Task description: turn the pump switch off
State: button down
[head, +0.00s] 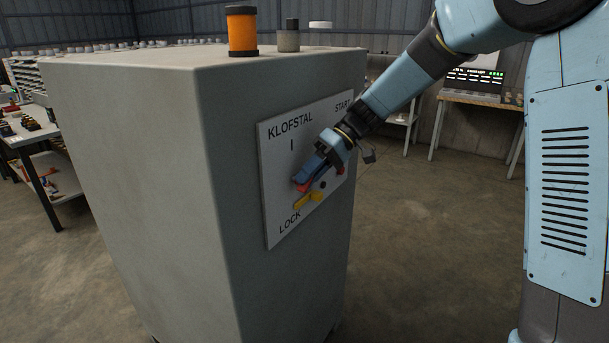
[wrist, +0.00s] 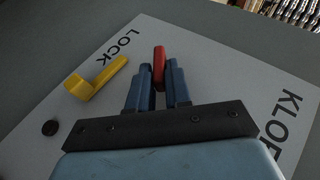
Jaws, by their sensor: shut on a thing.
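The pump switch has a red handle (wrist: 159,62) on the pale panel (wrist: 220,75) of a grey cabinet. In the wrist view the handle stands between the two blue fingers of my gripper (wrist: 158,78), which are shut on it. In the head view my gripper (head: 303,178) reaches the panel from the right. Only a little of the red handle (head: 302,187) shows there below the fingers. The handle's base is hidden. A yellow lock lever (wrist: 97,79) sits beside the switch, apart from my fingers, near the word LOCK.
A black round knob (wrist: 50,128) is on the panel near the yellow lever. The grey cabinet (head: 130,150) carries an orange beacon (head: 242,31) on top. Workbenches stand at far left and back right. The concrete floor (head: 430,240) right of the cabinet is clear.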

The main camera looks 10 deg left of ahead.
jog(key=shift+w+d+f+m+g+y, duration=0.1)
jog(key=shift+f+m+g+y, duration=0.25)
jog(key=shift+g+y, duration=0.6)
jog(key=shift+w+d+f+m+g+y, duration=0.15)
jog(key=shift+m+g+y, duration=0.4)
jog(key=shift+g, duration=0.7)
jog(key=shift+w+d+f+m+g+y, duration=0.1)
jog(key=shift+f+m+g+y, duration=0.25)
jog(key=shift+g+y, duration=0.6)
jog(key=shift+a+g, duration=0.1)
jog(key=shift+g, duration=0.15)
jog(key=c, duration=1.3)
grip_release()
jog(key=shift+o, duration=0.7)
jog(key=shift+r, duration=0.15)
jog(key=v, duration=1.3)
jog(key=shift+w+d, duration=0.25)
jog(key=shift+w, duration=0.05)
